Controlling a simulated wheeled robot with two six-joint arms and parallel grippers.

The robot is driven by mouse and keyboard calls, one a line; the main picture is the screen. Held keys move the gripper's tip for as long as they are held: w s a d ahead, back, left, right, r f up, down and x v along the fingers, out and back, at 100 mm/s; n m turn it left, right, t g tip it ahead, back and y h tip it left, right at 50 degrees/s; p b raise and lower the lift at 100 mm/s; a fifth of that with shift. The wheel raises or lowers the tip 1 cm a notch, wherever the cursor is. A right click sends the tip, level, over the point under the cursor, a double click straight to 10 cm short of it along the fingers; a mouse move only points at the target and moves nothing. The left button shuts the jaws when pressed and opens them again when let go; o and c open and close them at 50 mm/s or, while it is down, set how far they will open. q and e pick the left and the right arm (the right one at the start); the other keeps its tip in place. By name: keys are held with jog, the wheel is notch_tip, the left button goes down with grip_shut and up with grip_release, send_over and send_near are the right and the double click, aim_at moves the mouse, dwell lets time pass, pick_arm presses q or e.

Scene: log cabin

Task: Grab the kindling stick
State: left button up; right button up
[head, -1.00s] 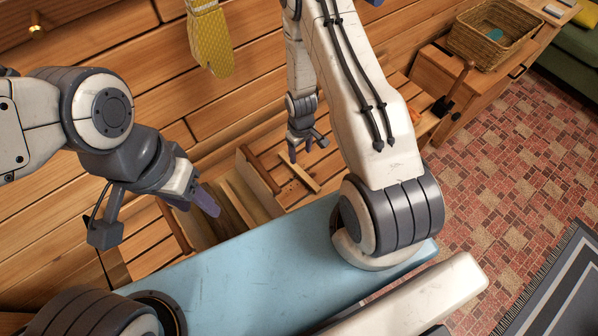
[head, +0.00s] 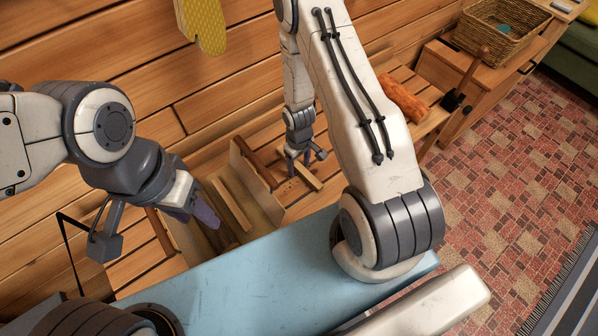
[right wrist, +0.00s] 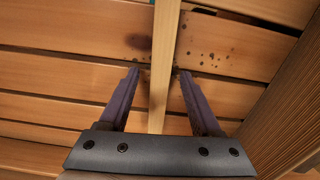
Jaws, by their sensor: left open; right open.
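The kindling stick (head: 309,178) is a pale, straight, squared length of wood lying over the slats near the wooden box. My right gripper (head: 304,160) is open at the stick. In the right wrist view the stick (right wrist: 163,65) runs lengthwise between the two dark fingers of the right gripper (right wrist: 158,76), one finger on each side. The gap on the right is narrower, and the jaws are not closed on it. My left gripper (head: 200,212) is open and empty, left of the box; part of it is hidden by its own wrist.
A wooden box (head: 252,165) holding other wood pieces stands just left of the stick. A reddish log (head: 402,97) lies on slats to the right, beside a dark-headed tool (head: 466,80). A wicker basket (head: 503,30) is farther right. A yellow mitt (head: 203,25) hangs on the plank wall.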

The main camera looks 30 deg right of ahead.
grip_shut()
jog(key=shift+r, duration=0.15)
